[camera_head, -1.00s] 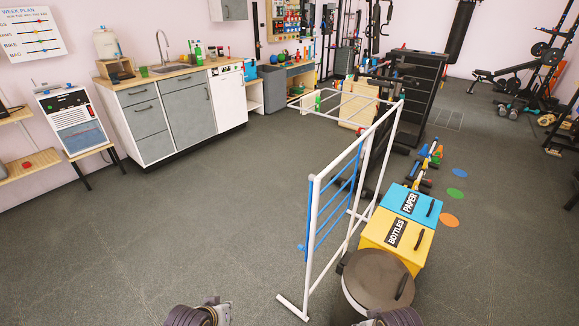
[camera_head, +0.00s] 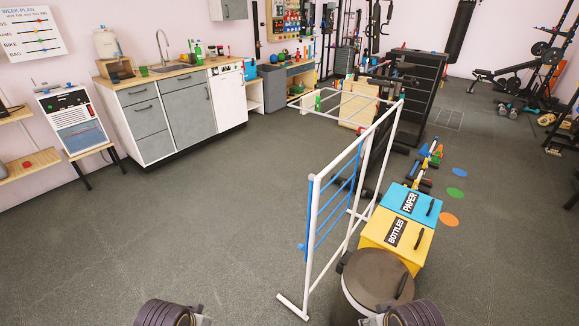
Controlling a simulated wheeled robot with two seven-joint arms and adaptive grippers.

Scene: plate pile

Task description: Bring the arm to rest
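Parts of my two arms show at the bottom edge: a dark ribbed part with a pale metal piece left of centre, and a similar one right of centre. The fingers of both grippers are below the frame, so I cannot see whether either holds anything. No plate that I can make out is in view.
A white drying rack with blue bars (camera_head: 312,215) stands just ahead. Beside it are a round lidded bin (camera_head: 372,280), a yellow bottles box (camera_head: 398,240) and a blue paper box (camera_head: 411,203). A kitchen counter (camera_head: 175,72) stands at the back left. The left floor is clear.

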